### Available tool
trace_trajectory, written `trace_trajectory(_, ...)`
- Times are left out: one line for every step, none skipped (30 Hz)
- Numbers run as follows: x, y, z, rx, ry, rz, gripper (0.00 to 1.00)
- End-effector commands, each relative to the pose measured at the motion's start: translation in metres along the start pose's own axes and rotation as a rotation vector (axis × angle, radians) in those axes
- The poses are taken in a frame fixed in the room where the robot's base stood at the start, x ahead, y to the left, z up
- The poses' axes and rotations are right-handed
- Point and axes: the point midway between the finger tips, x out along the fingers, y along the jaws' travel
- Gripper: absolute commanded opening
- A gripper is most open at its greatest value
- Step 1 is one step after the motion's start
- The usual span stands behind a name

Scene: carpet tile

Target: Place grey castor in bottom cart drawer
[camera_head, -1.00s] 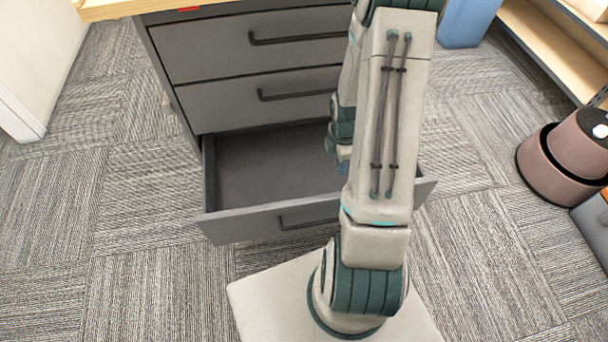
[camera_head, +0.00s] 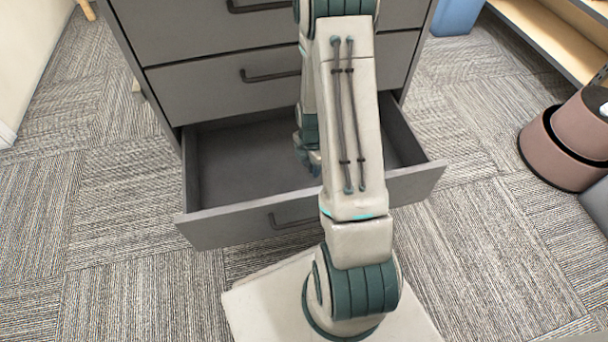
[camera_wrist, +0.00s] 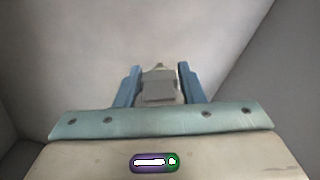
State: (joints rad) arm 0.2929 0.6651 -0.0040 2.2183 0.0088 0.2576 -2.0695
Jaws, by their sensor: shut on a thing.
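The bottom cart drawer (camera_head: 215,229) is pulled open below the grey cart, and the visible part of its inside looks empty. My gripper (camera_wrist: 158,88) is shut on a small grey castor (camera_wrist: 158,92), held between its two blue fingers in the wrist view. The drawer's grey floor and walls fill the background there, so the gripper is over or inside the drawer. How far the castor is above the floor I cannot tell. In the head view my arm hides the castor and the middle of the drawer.
Two shut drawers (camera_head: 205,93) with dark bar handles sit above the open one. Brown round containers (camera_head: 560,150) stand on the carpet at the right, near a wooden shelf (camera_head: 560,40). A blue bin (camera_head: 457,15) is behind. Carpet at the left is clear.

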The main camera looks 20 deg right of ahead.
Motion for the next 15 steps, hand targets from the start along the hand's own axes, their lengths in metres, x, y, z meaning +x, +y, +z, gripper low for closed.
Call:
trace_trajectory(0.008, 0.008, -0.004, -0.002, -0.001, 0.000, 0.10)
trace_trajectory(0.010, 0.012, -0.005, -0.003, -0.001, 0.000, 0.10)
trace_trajectory(0.012, 0.015, -0.006, -0.001, -0.001, 0.000, 0.10)
trace_trajectory(0.013, 0.018, -0.007, 0.000, -0.001, 0.000, 0.10)
trace_trajectory(0.014, 0.019, -0.008, 0.000, -0.001, 0.000, 0.10)
trace_trajectory(0.014, 0.021, -0.009, 0.001, -0.001, 0.000, 0.10)
trace_trajectory(0.015, 0.021, -0.009, 0.001, 0.000, 0.000, 0.10)
trace_trajectory(0.017, 0.022, -0.009, 0.002, 0.000, 0.000, 0.10)
trace_trajectory(0.020, 0.022, -0.009, 0.002, 0.000, -0.001, 0.10)
trace_trajectory(0.023, 0.021, -0.009, 0.001, 0.000, -0.001, 0.10)
trace_trajectory(0.027, 0.021, -0.009, 0.001, 0.000, -0.001, 0.10)
trace_trajectory(0.033, 0.021, -0.009, 0.002, 0.000, -0.001, 0.10)
trace_trajectory(0.038, 0.021, -0.009, 0.002, 0.000, -0.002, 0.10)
trace_trajectory(0.043, 0.021, -0.009, 0.001, 0.000, -0.002, 0.10)
trace_trajectory(0.049, 0.021, -0.009, 0.001, 0.000, -0.002, 0.10)
